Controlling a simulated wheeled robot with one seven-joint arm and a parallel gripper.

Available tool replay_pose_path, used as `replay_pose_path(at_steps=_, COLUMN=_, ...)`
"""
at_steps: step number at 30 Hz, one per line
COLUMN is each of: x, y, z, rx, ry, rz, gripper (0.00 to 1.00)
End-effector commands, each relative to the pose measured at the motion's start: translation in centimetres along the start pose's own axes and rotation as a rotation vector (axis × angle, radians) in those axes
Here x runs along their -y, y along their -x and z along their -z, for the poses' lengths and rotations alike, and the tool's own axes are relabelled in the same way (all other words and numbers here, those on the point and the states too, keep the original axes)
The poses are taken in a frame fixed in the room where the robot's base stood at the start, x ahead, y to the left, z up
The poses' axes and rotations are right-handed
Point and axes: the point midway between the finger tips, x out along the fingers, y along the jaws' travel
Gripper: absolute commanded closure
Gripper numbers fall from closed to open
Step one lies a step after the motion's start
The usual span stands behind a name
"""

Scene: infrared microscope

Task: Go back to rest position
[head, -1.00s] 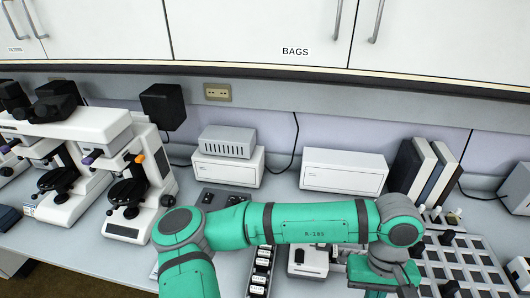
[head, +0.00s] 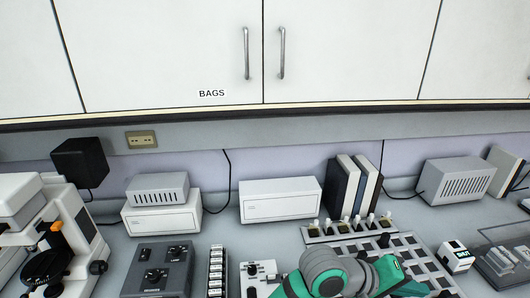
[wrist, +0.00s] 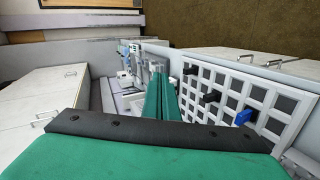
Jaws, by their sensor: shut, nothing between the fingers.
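My gripper (wrist: 161,82) shows in the wrist view as two long green fingers lying close together, with nothing seen between them. It points along the bench, beside the white grid tray (wrist: 243,97) and apart from it as far as I can tell. In the head view only part of my green and grey arm shows at the bottom edge, in front of the grid tray (head: 436,268).
A white microscope (head: 84,215) stands at the left. A dark control box (head: 160,268), a narrow vial rack (head: 217,262) and a white box (head: 280,200) are on the bench. Binders (head: 347,188) stand behind the tray. Cabinets (head: 340,50) hang above.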

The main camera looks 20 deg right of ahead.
Motion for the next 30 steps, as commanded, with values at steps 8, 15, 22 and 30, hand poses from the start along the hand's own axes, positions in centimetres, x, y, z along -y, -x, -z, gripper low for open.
replay_pose_path(at_steps=8, x=-3.1, y=1.4, z=4.1, rx=-0.257, ry=-0.016, rz=-0.293, gripper=1.00)
replay_pose_path(at_steps=15, x=-2.0, y=4.7, z=7.6, rx=-0.532, ry=-0.005, rz=-0.438, gripper=1.00)
replay_pose_path(at_steps=22, x=2.4, y=8.3, z=9.5, rx=-0.814, ry=0.024, rz=-0.471, gripper=1.00)
replay_pose_path(at_steps=30, x=10.4, y=12.4, z=8.8, rx=-1.133, ry=0.061, rz=-0.368, gripper=1.00)
